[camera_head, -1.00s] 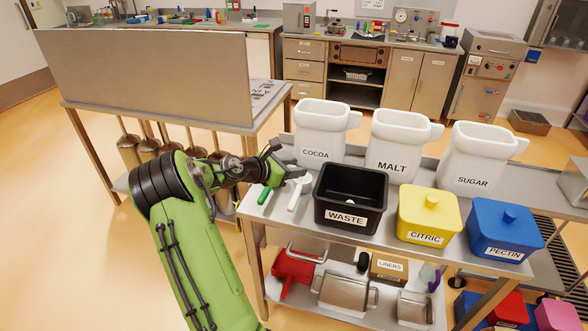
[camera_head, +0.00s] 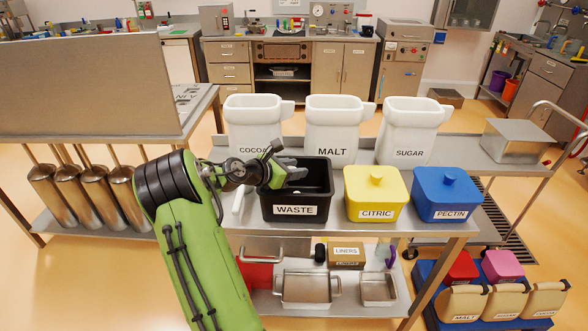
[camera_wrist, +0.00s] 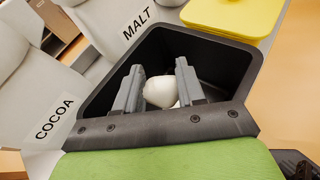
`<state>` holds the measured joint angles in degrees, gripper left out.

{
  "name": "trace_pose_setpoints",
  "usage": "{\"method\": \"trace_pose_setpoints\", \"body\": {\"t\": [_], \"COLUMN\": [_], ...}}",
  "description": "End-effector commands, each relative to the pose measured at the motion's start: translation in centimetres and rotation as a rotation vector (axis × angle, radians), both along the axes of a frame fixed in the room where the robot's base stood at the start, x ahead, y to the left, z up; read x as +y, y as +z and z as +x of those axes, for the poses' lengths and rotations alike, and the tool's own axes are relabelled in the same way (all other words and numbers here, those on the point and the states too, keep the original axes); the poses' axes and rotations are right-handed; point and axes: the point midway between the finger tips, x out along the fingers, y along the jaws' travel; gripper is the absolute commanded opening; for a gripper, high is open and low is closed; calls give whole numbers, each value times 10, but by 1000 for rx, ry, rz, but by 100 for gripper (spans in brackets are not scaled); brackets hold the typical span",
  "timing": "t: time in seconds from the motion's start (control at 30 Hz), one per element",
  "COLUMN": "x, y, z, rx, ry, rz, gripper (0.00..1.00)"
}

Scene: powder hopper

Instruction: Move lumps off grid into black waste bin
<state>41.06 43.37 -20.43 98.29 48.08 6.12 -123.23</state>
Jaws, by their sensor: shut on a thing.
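The black waste bin (camera_head: 296,209) stands open on the steel cart, labelled WASTE; its inner wall also shows in the wrist view (camera_wrist: 215,52). My gripper (camera_head: 290,168) is over the bin's opening. In the wrist view my gripper (camera_wrist: 158,82) is shut on a rounded white lump (camera_wrist: 158,91), held between its two grey fingers. Another pale thing shows below and behind the right finger, inside the bin, mostly hidden. The lump cannot be made out in the head view. I cannot make out the grid in either view.
White COCOA (camera_head: 253,130), MALT (camera_head: 333,128) and SUGAR (camera_head: 408,130) containers stand behind the bin. A yellow CITRIC tub (camera_head: 375,194) and a blue PECTIN tub (camera_head: 447,194) stand to its right. A tall steel panel (camera_head: 90,88) rises on the left table.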

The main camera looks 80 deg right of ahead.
Motion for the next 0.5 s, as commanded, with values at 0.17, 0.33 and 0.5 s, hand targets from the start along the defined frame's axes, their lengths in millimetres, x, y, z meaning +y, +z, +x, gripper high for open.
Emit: {"method": "trace_pose_setpoints", "body": {"t": [0.17,0.33,0.5], "x": [0,0,0], "y": [-3,-2,-2], "z": [0,0,0], "rx": [-1,-1,-1], "ry": [-1,-1,-1], "rz": [-2,-2,-2], "gripper": [5,49,68]}}
